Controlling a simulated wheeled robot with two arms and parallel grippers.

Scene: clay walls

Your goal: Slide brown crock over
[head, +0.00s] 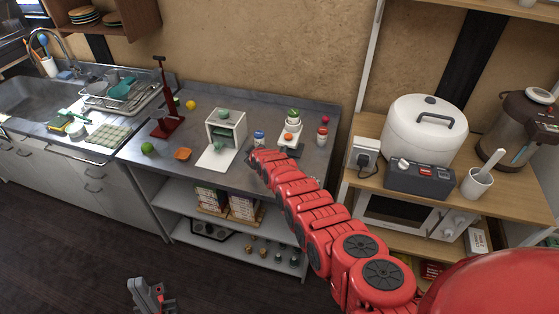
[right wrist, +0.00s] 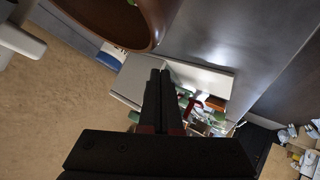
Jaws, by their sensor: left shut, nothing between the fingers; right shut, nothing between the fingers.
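A brown, rounded vessel, likely the brown crock (right wrist: 100,22), fills the upper part of the right wrist view, cut off by the frame's top edge. I cannot pick it out in the head view, where my red right arm covers part of the counter. My right gripper (right wrist: 160,74) is shut and empty, its dark fingers just below the crock in the picture; I cannot tell whether they touch it. In the head view my right arm reaches over the counter's front, its fingers barely distinguishable. My left gripper (head: 152,294) is shut and empty, low over the floor.
On the grey counter (head: 250,112) stand a white frame stand (head: 226,128), a blue-lidded jar (head: 259,138), a red-lidded jar (head: 322,136), a scale (head: 290,140), a red stand (head: 164,110) and an orange dish (head: 183,154). A rice cooker (head: 420,130) stands right.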

